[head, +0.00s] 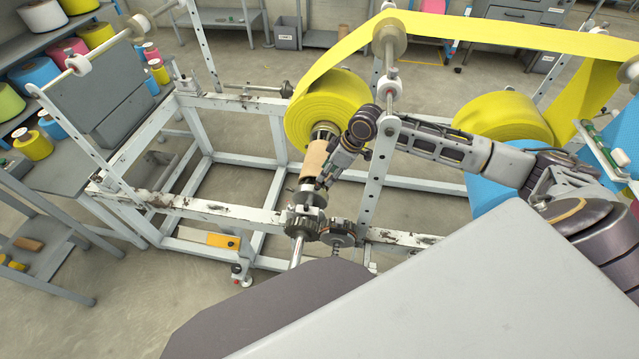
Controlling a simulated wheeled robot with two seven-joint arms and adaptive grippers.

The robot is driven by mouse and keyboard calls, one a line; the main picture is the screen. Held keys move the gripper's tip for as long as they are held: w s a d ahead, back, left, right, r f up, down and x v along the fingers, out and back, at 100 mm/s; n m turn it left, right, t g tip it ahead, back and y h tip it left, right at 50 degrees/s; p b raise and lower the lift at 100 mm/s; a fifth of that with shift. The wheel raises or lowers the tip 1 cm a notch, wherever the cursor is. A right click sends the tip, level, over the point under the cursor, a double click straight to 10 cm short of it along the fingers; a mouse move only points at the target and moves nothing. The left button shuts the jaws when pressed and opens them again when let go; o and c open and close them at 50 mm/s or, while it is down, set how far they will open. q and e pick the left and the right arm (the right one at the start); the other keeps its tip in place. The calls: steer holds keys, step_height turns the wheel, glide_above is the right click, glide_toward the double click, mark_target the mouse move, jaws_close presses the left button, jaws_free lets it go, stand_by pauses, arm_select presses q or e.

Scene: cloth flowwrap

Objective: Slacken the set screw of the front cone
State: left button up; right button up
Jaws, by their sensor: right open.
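A metal shaft (297,250) runs from the front of the white frame back into a yellow roll (330,108). A brown cardboard core (314,158) shows in front of the roll. The metal front cone (306,197) appears to sit on the shaft in front of this core, just behind the bearing. Its set screw is too small to make out. My right gripper (322,182) is open, pointing down and left, beside the core and close to the cone. I cannot tell whether it touches either. My left gripper is out of view.
A white upright (376,185) of the frame stands just right of my right gripper, below my forearm. A yellow web (480,32) runs overhead to the right. A second yellow roll (503,120) lies behind my arm. The frame's left bay is open.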

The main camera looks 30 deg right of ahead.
mark_target(319, 186)
steer(key=shift+x, duration=2.6)
steer(key=shift+b+x, duration=0.35)
steer(key=shift+x, duration=0.7)
steer(key=shift+f, duration=0.1)
steer(key=shift+c, duration=0.4)
steer(key=c, duration=0.5)
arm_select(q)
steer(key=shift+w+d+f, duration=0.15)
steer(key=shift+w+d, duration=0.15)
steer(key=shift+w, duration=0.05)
arm_select(e)
jaws_close()
